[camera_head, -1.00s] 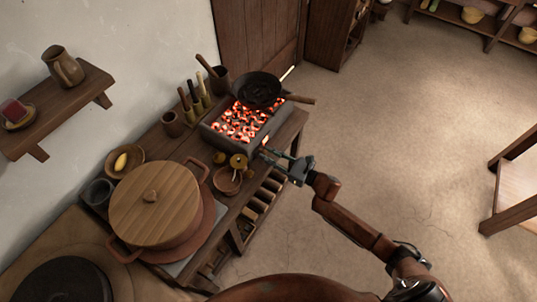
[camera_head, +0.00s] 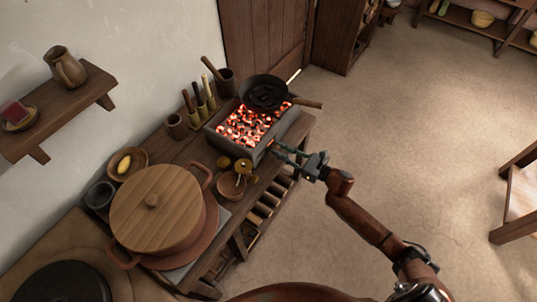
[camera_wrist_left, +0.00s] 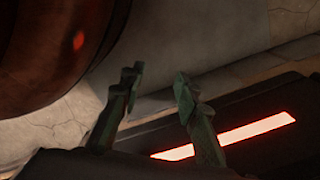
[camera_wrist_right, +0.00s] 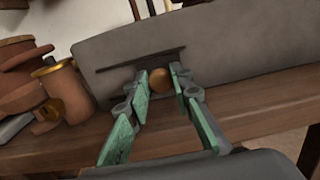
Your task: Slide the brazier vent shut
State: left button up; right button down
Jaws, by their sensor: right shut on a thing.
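The brazier (camera_head: 228,145) is a grey box full of glowing coals on the wooden bench, at the middle of the head view. In the right wrist view its grey side (camera_wrist_right: 230,45) has a dark slotted vent rail (camera_wrist_right: 120,66) with a round brass-coloured knob (camera_wrist_right: 160,82). My right gripper (camera_head: 274,148) is at this side, its two fingers closed around the vent knob. A small orange glow shows near the fingertips in the head view. My left gripper (camera_wrist_left: 158,85) shows only in its wrist view, open with nothing between its fingers.
A black pan (camera_head: 264,93) rests over the far part of the coals, its handle reaching right. Small brown pots (camera_head: 230,185) and a large lidded pot (camera_head: 155,208) stand nearer on the bench.

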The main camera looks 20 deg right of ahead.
jog(key=shift+w+d+f, duration=0.1)
jog(key=shift+d+f, duration=0.05)
jog(key=shift+d, duration=0.4)
jog(key=shift+a, duration=0.1)
jog(key=shift+r+h, duration=0.2)
jog(key=shift+h, duration=0.1)
jog(key=c, duration=1.7)
grip_release()
jog(key=shift+c, duration=0.2)
jog(key=shift+a, duration=0.1)
